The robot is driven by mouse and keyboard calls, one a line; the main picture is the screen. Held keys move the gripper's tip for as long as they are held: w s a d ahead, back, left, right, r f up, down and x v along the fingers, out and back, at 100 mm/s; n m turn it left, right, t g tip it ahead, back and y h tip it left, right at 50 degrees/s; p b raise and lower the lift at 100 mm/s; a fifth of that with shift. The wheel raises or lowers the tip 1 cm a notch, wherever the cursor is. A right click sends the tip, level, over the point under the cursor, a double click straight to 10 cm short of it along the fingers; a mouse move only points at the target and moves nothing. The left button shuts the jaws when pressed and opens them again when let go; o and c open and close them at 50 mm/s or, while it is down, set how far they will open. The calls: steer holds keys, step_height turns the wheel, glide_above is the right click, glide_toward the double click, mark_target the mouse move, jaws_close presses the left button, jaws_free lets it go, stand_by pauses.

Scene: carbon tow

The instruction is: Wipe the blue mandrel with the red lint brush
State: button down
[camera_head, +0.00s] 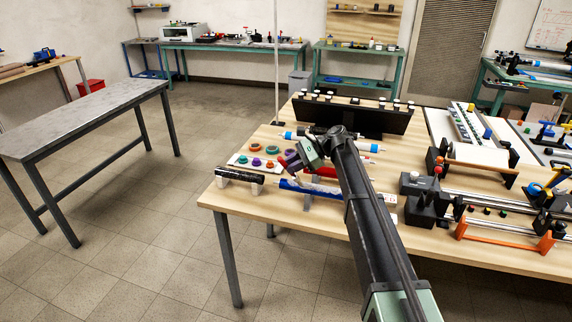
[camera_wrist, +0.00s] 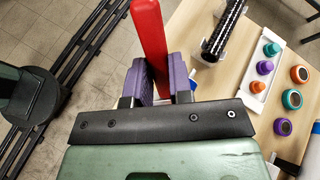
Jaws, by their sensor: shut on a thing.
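My gripper (camera_wrist: 160,80) has purple fingers and is shut on the red lint brush (camera_wrist: 150,35). The brush stretches away from the fingers to the top edge of the wrist view. In the head view my gripper (camera_head: 292,158) hangs over the front left part of the wooden table, close above the blue mandrel. The blue mandrel (camera_head: 308,188) lies level near the table's front edge, and my arm covers part of its right side.
A black cylinder (camera_head: 240,174) rests on white supports left of the blue mandrel; it also shows in the wrist view (camera_wrist: 226,30). A white tray (camera_head: 250,163) holds several coloured caps behind it. A dark rack (camera_head: 360,118) stands behind.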

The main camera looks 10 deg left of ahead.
steer(key=s+d, duration=0.2)
steer(key=d, duration=0.9)
steer(key=s+d, duration=0.2)
steer(key=d, duration=0.9)
steer(key=shift+d, duration=0.2)
stand_by(1.2)
steer(key=shift+s, duration=0.1)
step_height(320, 180, up, 6)
steer(key=p, duration=0.6)
step_height(320, 180, up, 3)
steer(key=p, duration=0.3)
